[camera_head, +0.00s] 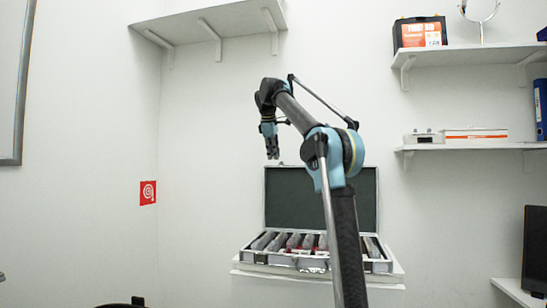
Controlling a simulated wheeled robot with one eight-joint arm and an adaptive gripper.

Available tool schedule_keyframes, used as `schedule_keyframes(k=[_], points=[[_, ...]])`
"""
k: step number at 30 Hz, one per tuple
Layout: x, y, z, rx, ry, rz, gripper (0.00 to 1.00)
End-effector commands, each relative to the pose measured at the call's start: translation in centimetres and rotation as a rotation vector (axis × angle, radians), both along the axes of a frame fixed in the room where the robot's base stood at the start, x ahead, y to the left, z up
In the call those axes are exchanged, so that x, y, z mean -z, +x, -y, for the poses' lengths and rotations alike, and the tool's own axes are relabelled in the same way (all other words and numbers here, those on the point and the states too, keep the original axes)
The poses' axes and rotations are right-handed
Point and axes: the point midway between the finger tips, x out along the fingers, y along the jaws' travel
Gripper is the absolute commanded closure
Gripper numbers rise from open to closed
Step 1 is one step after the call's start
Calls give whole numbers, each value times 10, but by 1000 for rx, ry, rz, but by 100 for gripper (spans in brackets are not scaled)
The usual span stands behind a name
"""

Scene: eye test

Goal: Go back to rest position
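My arm rises from the bottom of the head view and bends over to the left at the top. My gripper (272,151) hangs pointing down at its end, above and in front of the left part of an open case. It is small here, and I cannot tell whether its fingers are apart. I see nothing hanging from it. The open case (311,263) has a silver rim and a raised dark-lined lid (285,195). Several grey and reddish items stand in a row inside it. My arm hides part of the case's right side.
The case rests on a white shelf (262,273). Upper right wall shelves (470,54) hold a black and orange box (420,35), a blue binder (541,108) and flat boxes. An empty shelf (205,20) is at upper left. A monitor (535,255) stands at lower right.

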Motion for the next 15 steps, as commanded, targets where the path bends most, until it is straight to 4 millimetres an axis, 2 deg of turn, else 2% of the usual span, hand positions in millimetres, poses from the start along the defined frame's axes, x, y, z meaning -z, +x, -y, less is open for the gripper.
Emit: schedule_keyframes(k=[9,15], points=[[1,-2,2,7,3,-1,85],[19,-26,21,83,43,-12,85]])
